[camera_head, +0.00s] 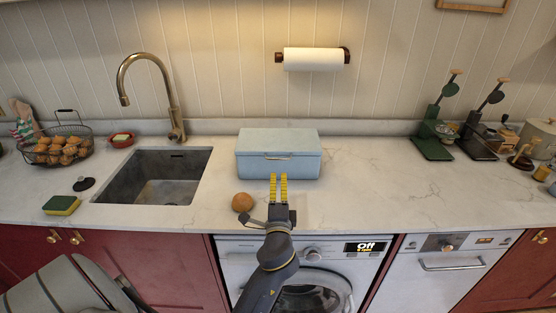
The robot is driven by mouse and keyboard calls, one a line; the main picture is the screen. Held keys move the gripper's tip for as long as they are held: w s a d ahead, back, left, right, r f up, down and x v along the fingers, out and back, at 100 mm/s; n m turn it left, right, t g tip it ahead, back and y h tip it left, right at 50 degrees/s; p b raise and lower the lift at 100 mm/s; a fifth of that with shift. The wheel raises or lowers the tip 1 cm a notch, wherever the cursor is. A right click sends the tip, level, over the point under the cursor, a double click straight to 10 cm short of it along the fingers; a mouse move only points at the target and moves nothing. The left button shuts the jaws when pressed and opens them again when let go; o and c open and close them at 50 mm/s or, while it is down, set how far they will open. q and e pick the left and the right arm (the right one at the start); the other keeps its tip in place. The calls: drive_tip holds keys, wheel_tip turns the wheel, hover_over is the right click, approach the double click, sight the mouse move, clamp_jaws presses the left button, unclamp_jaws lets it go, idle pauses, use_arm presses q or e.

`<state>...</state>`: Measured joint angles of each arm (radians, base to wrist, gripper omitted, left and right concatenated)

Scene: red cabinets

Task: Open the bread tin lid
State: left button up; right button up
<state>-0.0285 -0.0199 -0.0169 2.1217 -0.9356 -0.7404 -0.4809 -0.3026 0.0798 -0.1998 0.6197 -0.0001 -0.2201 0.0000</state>
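The bread tin (250,165) is a pale blue-grey box on the counter against the back. Its lid (278,138) is shut, and a thin brass handle (278,157) runs across the upper front. My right gripper is not in view.
A round brown bread roll or similar object (242,202) lies just left of my gripper. A sink (155,178) with a tall brass tap (176,110) is to the left. A paper towel roll (312,59) hangs above the tin. The counter right of the tin (375,180) is clear.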

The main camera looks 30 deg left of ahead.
sight(279, 159)
use_arm(q)
drive_tip(key=x, duration=1)
drive_tip(key=shift+w+a, duration=0.25)
drive_tip(key=shift+c, duration=0.5)
clamp_jaws()
